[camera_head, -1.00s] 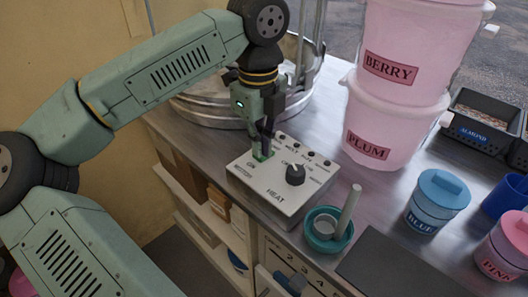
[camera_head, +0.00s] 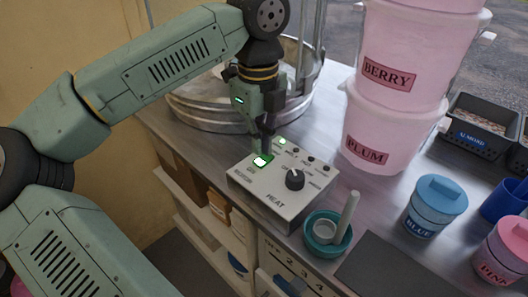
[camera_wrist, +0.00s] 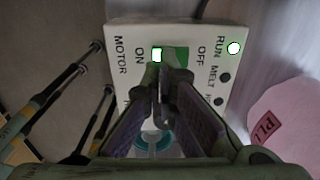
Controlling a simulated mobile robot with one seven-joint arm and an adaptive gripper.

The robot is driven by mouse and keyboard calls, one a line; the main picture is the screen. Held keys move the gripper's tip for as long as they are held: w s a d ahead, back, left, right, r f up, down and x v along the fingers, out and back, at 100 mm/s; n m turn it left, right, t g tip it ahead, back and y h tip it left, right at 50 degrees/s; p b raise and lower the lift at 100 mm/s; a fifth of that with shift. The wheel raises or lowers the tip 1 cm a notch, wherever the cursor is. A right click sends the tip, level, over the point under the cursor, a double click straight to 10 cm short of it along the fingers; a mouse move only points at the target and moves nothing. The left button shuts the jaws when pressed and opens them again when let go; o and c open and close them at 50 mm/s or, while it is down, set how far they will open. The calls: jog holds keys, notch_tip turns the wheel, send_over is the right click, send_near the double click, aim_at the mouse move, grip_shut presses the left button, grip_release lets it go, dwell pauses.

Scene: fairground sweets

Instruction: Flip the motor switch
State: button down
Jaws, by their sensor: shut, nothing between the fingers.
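The control box (camera_head: 275,200) is a pale box on the metal counter with a black HEAT knob (camera_head: 295,179). The motor switch (camera_head: 262,161) is at its left, its lit part glowing green-white. In the wrist view the switch (camera_wrist: 157,55) sits in a green plate between the words ON and OFF, and the lit part is on the ON side. A RUN lamp (camera_wrist: 234,48) glows green; it also shows in the head view (camera_head: 282,141). My gripper (camera_head: 266,152) is shut and empty, its tips right at the switch and hiding part of it. I cannot tell if they touch it.
A round metal pan (camera_head: 210,112) stands behind the box. Pink BERRY (camera_head: 400,70) and PLUM (camera_head: 385,135) tubs are stacked at the right. A teal bowl (camera_head: 328,233) with a pale stick is close in front. BLUE (camera_head: 436,205) and PINK (camera_head: 505,245) jars stand further right.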

aim_at(260, 162)
jog(key=shift+r+p, duration=1.1)
jog(key=shift+r, duration=1.1)
